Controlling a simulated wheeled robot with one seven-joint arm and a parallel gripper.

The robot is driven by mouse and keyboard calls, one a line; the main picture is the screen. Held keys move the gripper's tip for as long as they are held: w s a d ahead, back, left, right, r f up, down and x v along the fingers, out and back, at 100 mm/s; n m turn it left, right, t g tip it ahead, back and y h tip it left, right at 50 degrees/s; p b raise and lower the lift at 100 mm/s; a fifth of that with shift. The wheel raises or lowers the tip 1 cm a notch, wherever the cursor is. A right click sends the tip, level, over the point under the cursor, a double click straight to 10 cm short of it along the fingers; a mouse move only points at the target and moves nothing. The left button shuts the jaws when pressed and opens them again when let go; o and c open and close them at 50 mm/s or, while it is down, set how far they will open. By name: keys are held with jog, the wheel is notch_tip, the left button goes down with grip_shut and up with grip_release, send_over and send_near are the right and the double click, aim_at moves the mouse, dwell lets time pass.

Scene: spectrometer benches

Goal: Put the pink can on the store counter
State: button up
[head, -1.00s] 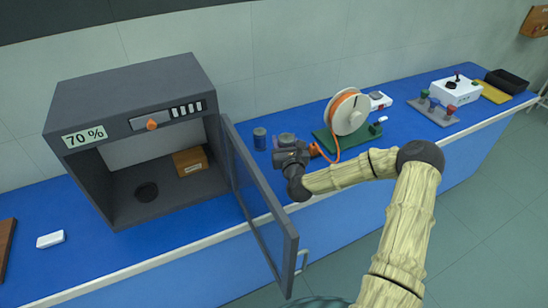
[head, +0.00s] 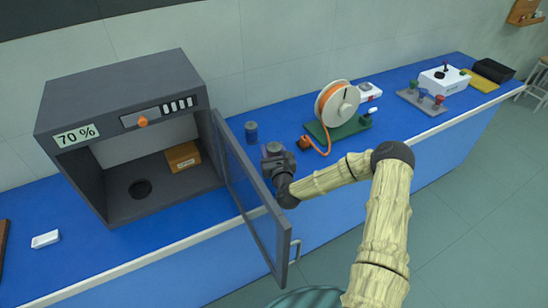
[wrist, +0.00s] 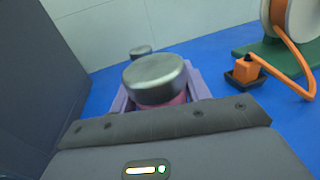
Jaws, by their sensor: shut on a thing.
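The pink can (wrist: 160,97) shows in the wrist view with a grey metal lid and a strip of pink body; its lower part is hidden by my gripper. My gripper (head: 274,154) is shut on it, with pale purple pieces on both sides of the can in the wrist view. In the head view the can's grey top (head: 273,148) shows at the gripper's end, over the blue counter (head: 210,220), just right of the open cabinet door. I cannot tell its height above the counter. Which surface is the store counter is not marked.
A dark blue-grey can (head: 251,132) stands behind my gripper. The grey cabinet (head: 125,85) is at left, its door (head: 250,195) swung out close to my gripper. An orange spool (head: 338,104) stands to the right. The front counter strip right of my gripper looks clear.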

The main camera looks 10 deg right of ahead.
jog(key=shift+w+f+p, duration=0.1)
jog(key=shift+f+p, duration=0.2)
jog(key=shift+f, duration=1.55)
jog(key=shift+f, duration=0.1)
jog(key=o, duration=0.6)
jog(key=shift+f, duration=0.1)
jog(key=o, duration=0.5)
jog(key=shift+d, duration=0.1)
jog(key=shift+c, duration=0.2)
jog(key=shift+a, duration=0.2)
